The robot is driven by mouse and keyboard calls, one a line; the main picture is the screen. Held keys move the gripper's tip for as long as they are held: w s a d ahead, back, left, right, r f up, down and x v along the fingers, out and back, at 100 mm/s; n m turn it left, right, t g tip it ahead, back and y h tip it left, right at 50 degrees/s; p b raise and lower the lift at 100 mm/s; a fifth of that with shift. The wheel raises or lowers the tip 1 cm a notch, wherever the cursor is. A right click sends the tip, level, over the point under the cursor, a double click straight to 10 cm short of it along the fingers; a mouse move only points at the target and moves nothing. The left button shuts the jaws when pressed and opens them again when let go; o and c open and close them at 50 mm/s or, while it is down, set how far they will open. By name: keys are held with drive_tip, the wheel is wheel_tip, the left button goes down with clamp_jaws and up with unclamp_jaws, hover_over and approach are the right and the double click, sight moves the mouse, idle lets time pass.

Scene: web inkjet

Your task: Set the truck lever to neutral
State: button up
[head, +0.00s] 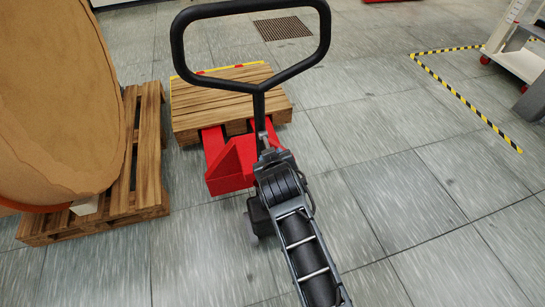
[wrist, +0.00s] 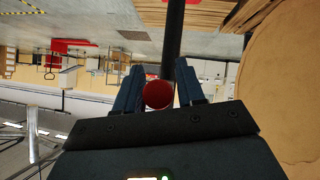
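The red pallet truck (head: 232,162) stands in the middle of the head view. Its black loop handle (head: 179,45) rises on a dark shaft (head: 259,105). In the wrist view the dark shaft (wrist: 174,35) runs up from between my fingers. My gripper (wrist: 160,68) has its two fingers apart. A round red knob (wrist: 158,95), seemingly the lever's end, lies between them, close to the left finger; contact is unclear. In the head view my arm covers the foot of the shaft, and the lever cannot be made out there. The lever's position cannot be told.
A wooden pallet (head: 215,100) sits on the truck's forks. A large brown roll (head: 55,95) on another pallet (head: 150,150) stands close at the left. A white cart (head: 520,62) and striped floor tape (head: 465,98) are at the right.

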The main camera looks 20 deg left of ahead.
drive_tip(key=shift+o, duration=0.8)
drive_tip(key=shift+s, duration=0.1)
drive_tip(key=v, duration=0.7)
drive_tip(key=shift+s+d+r, duration=0.15)
drive_tip(key=shift+s+r, duration=0.05)
drive_tip(key=shift+r, duration=0.05)
drive_tip(key=s+d+f+m+t, duration=0.1)
drive_tip(key=s+d+f+m, duration=0.1)
drive_tip(key=s+d, duration=0.8)
drive_tip(key=s+d+f+m+t, duration=0.1)
drive_tip(key=s+d+f+m, duration=0.15)
drive_tip(key=s+d, duration=0.7)
drive_tip(key=s+d+r+m+t+h, duration=0.1)
drive_tip(key=s+d+r+m+h, duration=0.1)
drive_tip(key=s+d+r, duration=0.5)
drive_tip(key=s+d+r+m+t+h, duration=0.1)
drive_tip(key=s+d+r+m+h, duration=0.1)
drive_tip(key=s+d+r, duration=0.4)
drive_tip(key=s+r, duration=0.4)
drive_tip(key=s, duration=0.3)
drive_tip(key=shift+s+d+r+t, duration=0.2)
drive_tip(key=shift+d+r+t, duration=0.1)
drive_tip(key=shift+d, duration=0.05)
